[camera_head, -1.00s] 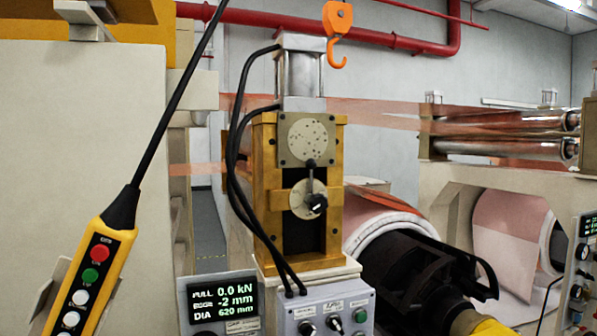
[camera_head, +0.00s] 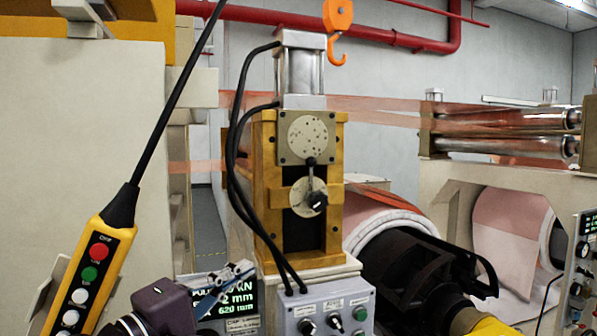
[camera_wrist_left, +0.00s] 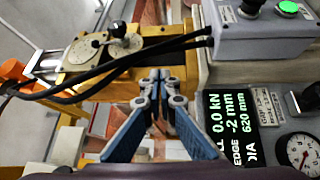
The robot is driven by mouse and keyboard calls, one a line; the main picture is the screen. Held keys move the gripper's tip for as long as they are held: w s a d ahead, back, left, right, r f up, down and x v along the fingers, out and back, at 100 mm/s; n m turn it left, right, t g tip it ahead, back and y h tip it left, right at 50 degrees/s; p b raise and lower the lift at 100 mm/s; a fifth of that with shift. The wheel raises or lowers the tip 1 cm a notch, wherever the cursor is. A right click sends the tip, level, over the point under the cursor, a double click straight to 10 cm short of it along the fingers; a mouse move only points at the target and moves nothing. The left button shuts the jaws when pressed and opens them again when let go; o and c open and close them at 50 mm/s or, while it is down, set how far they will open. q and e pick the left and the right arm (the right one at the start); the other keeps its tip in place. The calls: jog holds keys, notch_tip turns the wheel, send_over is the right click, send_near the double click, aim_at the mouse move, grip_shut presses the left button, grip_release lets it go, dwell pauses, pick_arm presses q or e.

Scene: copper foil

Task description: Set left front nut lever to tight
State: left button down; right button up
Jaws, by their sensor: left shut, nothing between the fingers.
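The nut lever (camera_head: 311,180) is a short metal arm on the front of the yellow roller stand (camera_head: 264,172). It hangs down between an upper pivot and a black knob (camera_head: 317,201) in front of a round pale plate. The knob also shows in the left wrist view (camera_wrist_left: 117,30). My left gripper (camera_head: 244,270) is low in front of the display box, left of and below the lever and apart from it. In the left wrist view its blue fingers (camera_wrist_left: 158,82) are together and empty. My right gripper is not in view.
The display box (camera_head: 228,325) and the grey button box (camera_head: 325,310) stand below the lever. Black hoses (camera_head: 236,170) loop down the stand's left side. A yellow pendant (camera_head: 92,275) hangs at left, and an orange hook (camera_head: 338,45) hangs above. A copper roll (camera_head: 372,218) lies to the right.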

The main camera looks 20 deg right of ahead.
pick_arm(q)
notch_tip(320, 180, up, 12)
jog(key=s+d+n+h, duration=0.1)
jog(key=h, duration=0.2)
jog(key=shift+d+r, duration=0.2)
jog(key=shift+r, duration=0.05)
jog(key=p, duration=0.6)
send_near(307, 164)
jog(key=x, duration=0.6)
jog(key=shift+s, duration=0.15)
jog(key=shift+w+d+r, duration=0.1)
jog(key=shift+w+d, duration=0.25)
jog(key=shift+d, duration=0.15)
